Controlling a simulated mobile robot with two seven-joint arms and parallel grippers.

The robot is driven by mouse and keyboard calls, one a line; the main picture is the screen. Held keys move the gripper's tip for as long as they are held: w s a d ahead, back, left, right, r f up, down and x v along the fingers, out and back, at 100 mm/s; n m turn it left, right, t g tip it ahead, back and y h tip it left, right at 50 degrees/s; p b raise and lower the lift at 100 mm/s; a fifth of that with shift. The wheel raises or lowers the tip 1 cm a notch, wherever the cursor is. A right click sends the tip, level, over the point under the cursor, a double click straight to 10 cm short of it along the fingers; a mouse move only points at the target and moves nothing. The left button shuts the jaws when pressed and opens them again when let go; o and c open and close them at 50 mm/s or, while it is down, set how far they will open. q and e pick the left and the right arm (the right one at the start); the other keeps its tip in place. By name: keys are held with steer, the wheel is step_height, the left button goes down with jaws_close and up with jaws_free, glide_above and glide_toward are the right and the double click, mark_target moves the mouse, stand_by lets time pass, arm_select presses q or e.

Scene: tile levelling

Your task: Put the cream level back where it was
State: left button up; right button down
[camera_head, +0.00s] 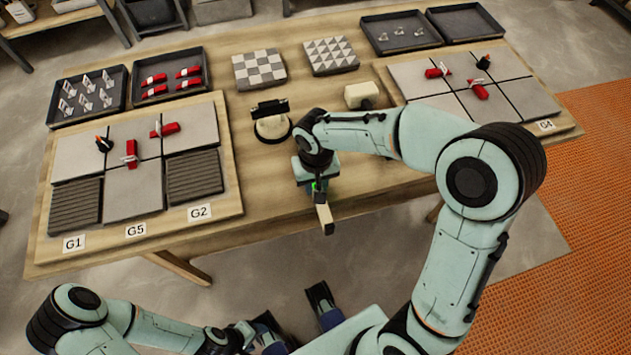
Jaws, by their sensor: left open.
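The cream level (324,214) is a short cream bar with a dark end. It is at my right gripper (316,187), which appears closed around its upper end, near the table's front edge; a small green spot shows there. The fingers are partly hidden, and I cannot tell whether the bar touches the table. My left gripper (297,315) is open and empty, low in front of the table, its two dark fingers well apart.
On the wooden table (262,210) stand a black-handled suction lifter (271,124) and a cream block-like tool (362,95). Tiled panels lie left (132,204) and right (420,88), with red and black pieces. Trays (88,97) and patterned tiles (259,70) line the back. Front-centre table is clear.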

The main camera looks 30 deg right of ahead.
steer(key=shift+f, duration=0.1)
steer(key=shift+f, duration=0.15)
steer(key=c, duration=0.9)
jaws_free()
steer(key=shift+r, duration=0.6)
step_height(320, 180, up, 11)
steer(key=shift+r+p, duration=0.2)
steer(key=shift+p, duration=0.8)
